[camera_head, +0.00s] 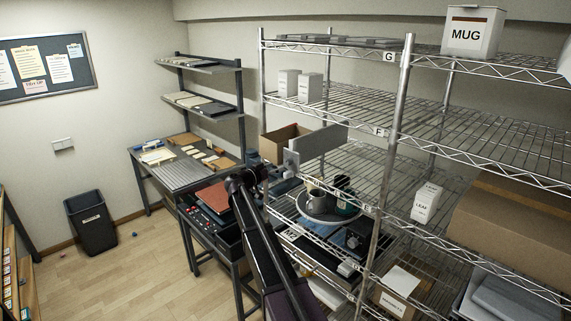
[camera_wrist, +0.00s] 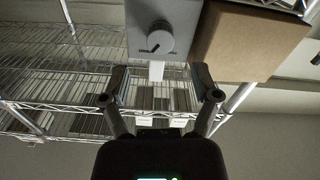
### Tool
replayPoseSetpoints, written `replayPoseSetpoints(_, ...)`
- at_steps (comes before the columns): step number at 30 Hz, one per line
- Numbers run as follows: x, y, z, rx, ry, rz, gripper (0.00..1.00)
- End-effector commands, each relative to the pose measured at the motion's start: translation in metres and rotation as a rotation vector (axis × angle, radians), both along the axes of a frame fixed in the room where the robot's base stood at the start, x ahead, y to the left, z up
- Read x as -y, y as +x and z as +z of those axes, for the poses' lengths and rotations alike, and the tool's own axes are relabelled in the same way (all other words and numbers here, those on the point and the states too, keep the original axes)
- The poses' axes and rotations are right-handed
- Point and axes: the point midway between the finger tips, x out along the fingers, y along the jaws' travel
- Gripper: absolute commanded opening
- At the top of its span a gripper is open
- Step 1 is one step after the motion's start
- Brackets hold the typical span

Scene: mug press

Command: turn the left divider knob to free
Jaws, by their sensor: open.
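A grey divider panel (camera_head: 320,141) stands at the left end of the middle shelf. In the wrist view its grey face (camera_wrist: 182,16) carries a round grey knob (camera_wrist: 160,38) with a dark pointer mark slanting to the lower left. My gripper (camera_wrist: 161,82) is open and empty, its fingers spread wide. The knob lies above the gap between the fingertips in the picture, apart from both. In the head view my gripper (camera_head: 275,172) is at the divider's left end, small and dark, and the knob is hard to make out there.
A cardboard box (camera_head: 281,142) sits just behind the divider and shows beside it in the wrist view (camera_wrist: 246,42). Wire shelves and a metal post (camera_head: 389,130) stand to the right. A round tray (camera_head: 318,213) with a mug is on the shelf below.

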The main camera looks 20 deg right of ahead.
Motion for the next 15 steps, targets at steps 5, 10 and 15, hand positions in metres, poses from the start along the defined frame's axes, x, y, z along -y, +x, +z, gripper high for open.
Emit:
replayPoseSetpoints(5,0.026,0.011,0.0,0.0,0.0,-0.001,0.79)
replayPoseSetpoints(10,0.044,0.017,0.0,0.0,0.0,0.0,0.79)
replayPoseSetpoints(15,0.053,0.02,0.0,0.0,0.0,0.0,0.79)
